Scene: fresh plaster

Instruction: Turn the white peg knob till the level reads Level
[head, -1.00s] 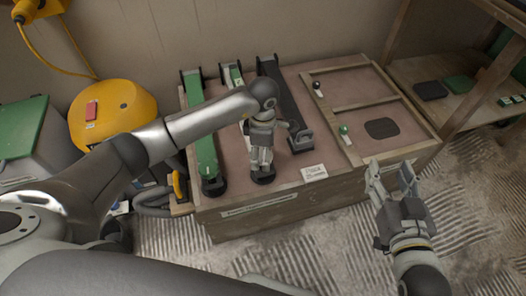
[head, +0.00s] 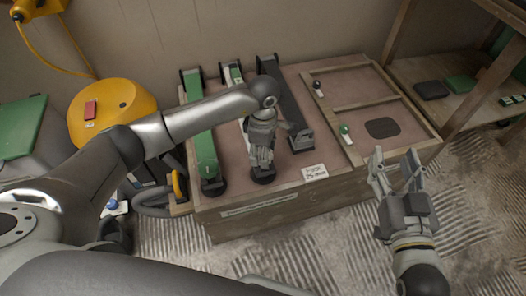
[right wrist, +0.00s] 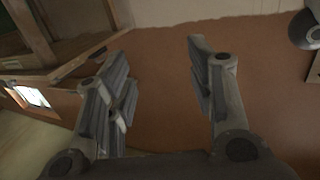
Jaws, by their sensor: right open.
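Three long bars lie on the bench, a green one (head: 203,135), a pale middle one, and a dark one (head: 285,105). The pale bar is mostly hidden behind my left arm; its green-marked far part (head: 236,75) shows. My left gripper (head: 262,166) points down at the pale bar's near end, around or just above a dark round base (head: 263,176). Whether its fingers grip anything is hidden. I cannot make out a white peg knob there or a level reading. My right gripper (head: 396,172) is open and empty in front of the bench's right side; its spread fingers show in the right wrist view (right wrist: 160,85).
A small printed card (head: 315,172) lies at the bench's front edge. Two small ball-topped pegs, one dark (head: 317,86) and one green (head: 345,130), stand by the framed panels. A yellow rounded machine (head: 112,108) stands left. A wooden shelf (head: 470,100) stands right.

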